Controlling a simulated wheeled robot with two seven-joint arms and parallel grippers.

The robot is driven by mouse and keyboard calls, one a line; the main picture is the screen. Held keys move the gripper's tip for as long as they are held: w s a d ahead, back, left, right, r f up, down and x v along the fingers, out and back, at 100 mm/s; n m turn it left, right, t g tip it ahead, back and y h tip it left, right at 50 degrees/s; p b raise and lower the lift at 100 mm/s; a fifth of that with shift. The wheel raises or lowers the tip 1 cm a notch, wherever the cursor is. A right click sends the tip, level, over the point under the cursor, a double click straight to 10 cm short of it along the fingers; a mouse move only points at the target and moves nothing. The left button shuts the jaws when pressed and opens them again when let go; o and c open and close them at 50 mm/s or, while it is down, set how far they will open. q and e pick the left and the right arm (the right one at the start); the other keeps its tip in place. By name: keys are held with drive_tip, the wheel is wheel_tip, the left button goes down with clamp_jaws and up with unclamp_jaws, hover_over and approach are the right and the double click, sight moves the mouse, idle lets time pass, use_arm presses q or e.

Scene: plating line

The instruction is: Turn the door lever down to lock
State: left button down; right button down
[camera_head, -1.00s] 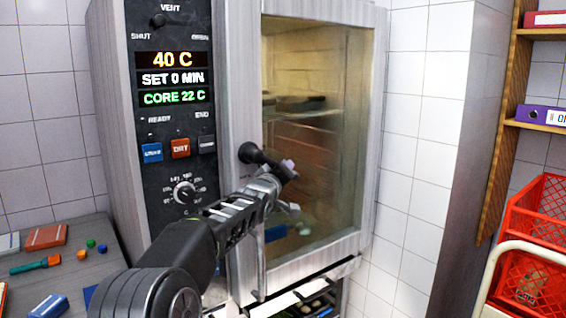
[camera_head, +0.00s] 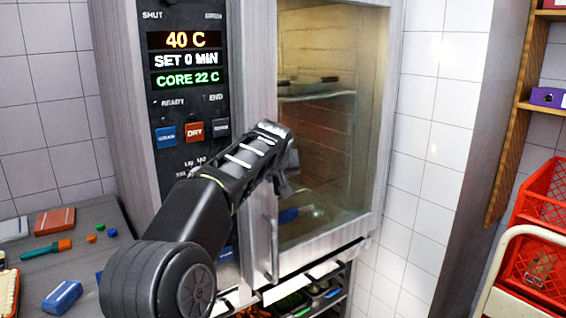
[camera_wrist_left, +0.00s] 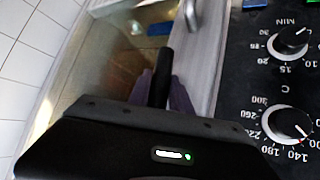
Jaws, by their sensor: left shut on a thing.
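The oven door (camera_head: 258,90) has a metal frame and a large glass window (camera_head: 330,130), and looks closed. In the left wrist view the black door lever (camera_wrist_left: 163,62) stands up between the purplish fingertips of my left gripper (camera_wrist_left: 160,92), which is shut on it. In the head view my left gripper (camera_head: 281,187) points downward in front of the door's left edge. My own wrist and gripper hide the lever there, so its angle is hard to tell. My right gripper is not in view.
The control panel (camera_head: 189,100) is left of the door; its dials show in the left wrist view (camera_wrist_left: 288,124). A vertical metal bar (camera_head: 272,240) is below the gripper. A counter (camera_head: 85,222) with small items is left. Red crates (camera_head: 540,200) and shelves are right.

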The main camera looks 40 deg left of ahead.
use_arm(q)
drive_tip(key=shift+s+a+g+p, duration=0.15)
drive_tip(key=shift+s+g+p, duration=0.35)
drive_tip(key=shift+f+m, duration=0.1)
drive_tip(key=shift+m, duration=0.2)
drive_tip(key=c, duration=1.2)
unclamp_jaws()
drive_tip(key=shift+s, duration=0.1)
drive_tip(key=b+v, duration=0.2)
drive_tip(key=v, duration=0.5)
drive_tip(key=shift+s+d+r, duration=0.15)
drive_tip(key=shift+d+r, duration=0.05)
drive_tip(key=shift+r, duration=0.05)
